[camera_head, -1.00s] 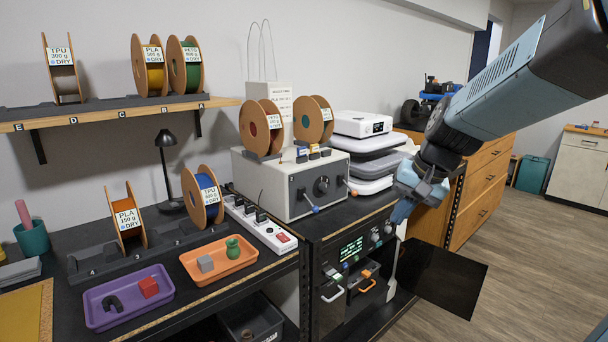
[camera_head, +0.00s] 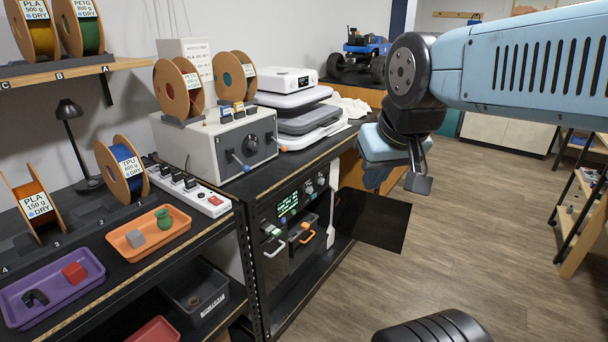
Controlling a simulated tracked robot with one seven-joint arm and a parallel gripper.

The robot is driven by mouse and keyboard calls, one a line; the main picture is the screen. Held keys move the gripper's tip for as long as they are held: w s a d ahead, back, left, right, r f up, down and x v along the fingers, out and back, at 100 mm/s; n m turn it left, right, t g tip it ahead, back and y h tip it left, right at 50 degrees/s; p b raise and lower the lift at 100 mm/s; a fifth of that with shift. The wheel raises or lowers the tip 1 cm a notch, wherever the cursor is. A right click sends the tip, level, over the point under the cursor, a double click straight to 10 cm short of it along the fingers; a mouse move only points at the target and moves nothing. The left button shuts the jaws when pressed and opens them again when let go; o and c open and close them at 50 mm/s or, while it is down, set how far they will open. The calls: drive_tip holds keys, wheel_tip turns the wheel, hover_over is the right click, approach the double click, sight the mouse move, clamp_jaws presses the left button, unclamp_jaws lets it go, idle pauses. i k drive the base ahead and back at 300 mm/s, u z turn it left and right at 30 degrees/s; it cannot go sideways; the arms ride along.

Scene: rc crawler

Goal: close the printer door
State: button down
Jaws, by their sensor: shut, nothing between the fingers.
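The printer (camera_head: 288,232) is a black unit set in the bench, with a lit green-text screen and an open interior. Its door (camera_head: 374,220) is a dark flat panel that stands open, sticking out to the right of the printer over the floor. My gripper (camera_head: 374,180) is shut and empty. It hangs from the blue arm just above the door's upper edge in the picture, and overlaps the bench side behind it. I cannot tell whether it touches the door. The fingertips are small and partly hidden by the wrist.
A grey control box (camera_head: 214,143) with spools on top stands on the bench above the printer. White and grey devices (camera_head: 298,118) are stacked beside it. A purple tray (camera_head: 52,288) and an orange tray (camera_head: 150,232) lie at left. The wooden floor (camera_head: 460,230) right of the door is clear.

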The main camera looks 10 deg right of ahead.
sight(374, 219)
drive_tip(key=u, duration=1.2)
drive_tip(key=i, duration=0.1)
drive_tip(key=z, duration=2.9)
drive_tip(key=i, duration=5.35)
drive_tip(key=u, duration=0.05)
